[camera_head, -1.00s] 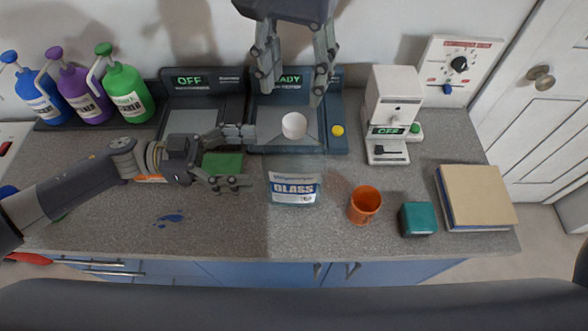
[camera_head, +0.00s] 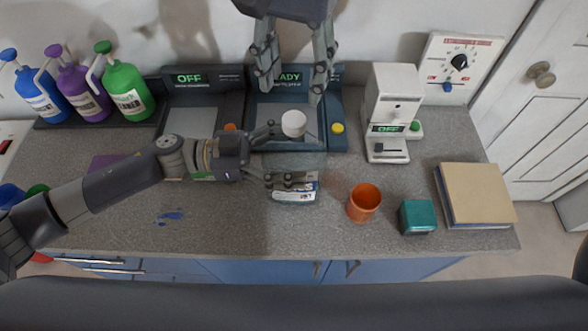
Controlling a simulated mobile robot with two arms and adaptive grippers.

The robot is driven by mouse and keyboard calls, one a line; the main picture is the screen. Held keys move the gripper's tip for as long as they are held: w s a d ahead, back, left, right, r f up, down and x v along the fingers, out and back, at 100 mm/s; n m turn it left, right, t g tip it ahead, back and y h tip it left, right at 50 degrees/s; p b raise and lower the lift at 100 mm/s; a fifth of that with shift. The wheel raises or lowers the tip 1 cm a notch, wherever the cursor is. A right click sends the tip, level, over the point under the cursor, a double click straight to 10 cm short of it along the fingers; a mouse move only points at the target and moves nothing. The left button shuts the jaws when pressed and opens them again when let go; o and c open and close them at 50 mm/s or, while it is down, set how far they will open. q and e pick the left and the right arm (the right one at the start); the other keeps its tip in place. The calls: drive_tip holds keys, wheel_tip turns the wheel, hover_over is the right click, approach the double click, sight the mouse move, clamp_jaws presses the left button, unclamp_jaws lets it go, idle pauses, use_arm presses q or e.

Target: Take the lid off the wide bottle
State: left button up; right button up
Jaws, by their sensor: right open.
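The wide bottle (camera_head: 295,196) is see-through with a white and blue label and stands upright on the counter. Its white round lid (camera_head: 293,123) is on top. I cannot tell whether those fingers touch the bottle. My right gripper (camera_head: 292,88) comes down from the top of the picture, open and empty, its fingers apart beyond the lid.
An orange cup (camera_head: 363,204), a teal box (camera_head: 417,217) and a book (camera_head: 476,196) are to the right. A white machine (camera_head: 392,110) and a blue device (camera_head: 337,108) stand behind. Several coloured bottles (camera_head: 123,90) stand at the back left. The front left counter is mostly clear.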

sight(295, 118)
use_arm(q)
clamp_jaws()
use_arm(e)
drive_tip(key=m, duration=0.5)
drive_tip(key=shift+m, duration=0.3)
drive_tip(key=m, duration=2.9)
drive_tip(key=shift+m, duration=0.4)
drive_tip(key=m, duration=0.9)
drive_tip(key=shift+m, duration=0.3)
drive_tip(key=shift+f, duration=4)
